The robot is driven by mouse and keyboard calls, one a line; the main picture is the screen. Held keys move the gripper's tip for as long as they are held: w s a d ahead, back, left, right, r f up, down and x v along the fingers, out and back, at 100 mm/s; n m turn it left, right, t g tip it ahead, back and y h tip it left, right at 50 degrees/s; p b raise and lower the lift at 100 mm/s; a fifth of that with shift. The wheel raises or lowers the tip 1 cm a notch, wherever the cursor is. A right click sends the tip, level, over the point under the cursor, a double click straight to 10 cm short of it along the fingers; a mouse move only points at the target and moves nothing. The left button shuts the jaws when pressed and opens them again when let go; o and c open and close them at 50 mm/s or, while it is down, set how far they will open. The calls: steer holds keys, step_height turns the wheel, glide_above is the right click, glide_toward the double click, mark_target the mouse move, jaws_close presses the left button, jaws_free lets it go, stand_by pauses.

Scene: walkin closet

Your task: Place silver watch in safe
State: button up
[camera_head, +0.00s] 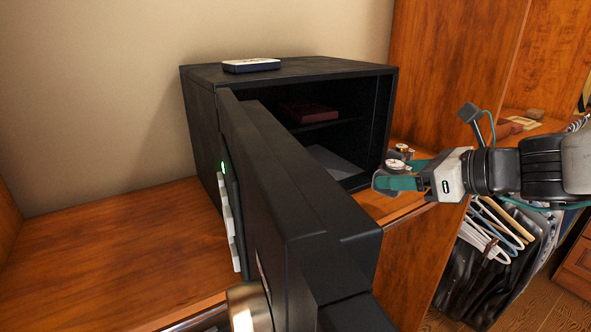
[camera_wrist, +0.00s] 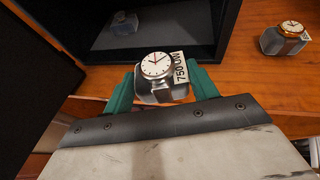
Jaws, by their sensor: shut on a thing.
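A silver watch (camera_wrist: 156,66) with a white face sits on a grey holder with a printed tag. It also shows in the head view (camera_head: 396,165). My gripper (camera_head: 399,178) is shut on it; its teal fingers (camera_wrist: 162,90) press on both sides. The black safe (camera_head: 290,72) stands on the wooden shelf with its thick door (camera_head: 285,190) swung open toward the camera. My gripper and the watch are outside the safe, in front of its opening near the right side. In the wrist view the safe's floor (camera_wrist: 150,32) lies just beyond the watch.
A gold-rimmed watch (camera_wrist: 289,28) on a similar holder stands on the shelf right of the safe. Inside the safe, a dark red item (camera_head: 306,112) lies on the upper shelf, and a small object (camera_wrist: 124,21) lies on the floor.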

steer(key=s+a+n+g+y, duration=0.1)
steer(key=s+a+n+g, duration=0.15)
steer(key=a, duration=0.55)
steer(key=shift+m+t, duration=0.45)
steer(key=w+a, duration=0.2)
steer(key=w, duration=0.2)
steer(key=w+a, duration=0.2)
steer(key=w, duration=0.3)
steer(key=w+a+f, duration=0.1)
steer(key=w+a, duration=0.1)
steer(key=w, duration=0.2)
steer(key=shift+w, duration=0.4)
steer(key=shift+f, duration=1.8)
steer(key=shift+f, duration=0.1)
steer(key=shift+f, duration=0.15)
steer(key=o, duration=1)
steer(key=shift+o, duration=0.2)
